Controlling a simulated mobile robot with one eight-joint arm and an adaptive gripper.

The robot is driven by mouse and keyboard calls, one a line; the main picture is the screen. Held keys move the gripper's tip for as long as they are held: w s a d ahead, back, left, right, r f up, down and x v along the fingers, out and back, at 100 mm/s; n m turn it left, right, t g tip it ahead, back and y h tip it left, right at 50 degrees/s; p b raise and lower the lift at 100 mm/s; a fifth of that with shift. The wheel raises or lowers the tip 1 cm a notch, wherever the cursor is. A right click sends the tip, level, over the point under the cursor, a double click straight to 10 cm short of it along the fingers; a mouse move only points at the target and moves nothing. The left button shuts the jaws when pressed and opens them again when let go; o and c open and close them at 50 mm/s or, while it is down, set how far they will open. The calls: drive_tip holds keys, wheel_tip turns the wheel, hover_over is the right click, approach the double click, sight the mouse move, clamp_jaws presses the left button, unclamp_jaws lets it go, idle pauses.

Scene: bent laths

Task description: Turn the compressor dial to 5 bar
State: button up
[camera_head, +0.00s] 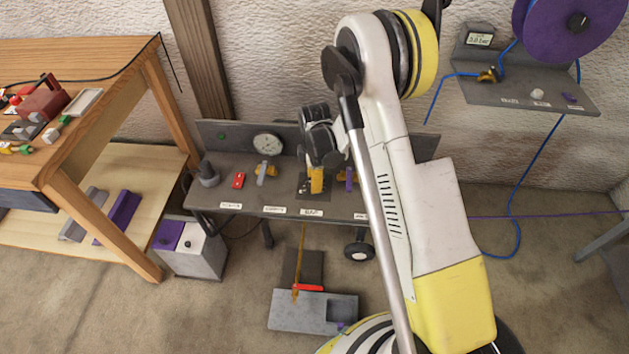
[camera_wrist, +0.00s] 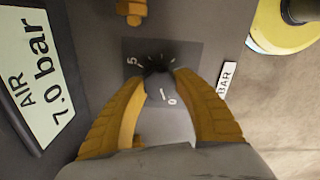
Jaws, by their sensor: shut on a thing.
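The dial's dark square plate (camera_wrist: 190,50) shows in the wrist view with printed tick marks, a 5 at the left and a 0 toward the gripper. My gripper (camera_wrist: 160,77) has its two yellow fingers closed around the knob at the plate's middle. In the head view my gripper (camera_head: 316,190) reaches down onto the same plate (camera_head: 304,187), on the grey compressor panel (camera_head: 235,203).
A purple-handled valve (camera_head: 347,177) sits close on the right. A wooden workbench (camera_head: 155,85) stands at left.

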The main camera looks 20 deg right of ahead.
drive_tip(key=m, duration=1.2)
drive_tip(key=shift+m, duration=0.3)
drive_tip(key=m, duration=0.3)
drive_tip(key=shift+m, duration=0.3)
drive_tip(key=m, duration=1.2)
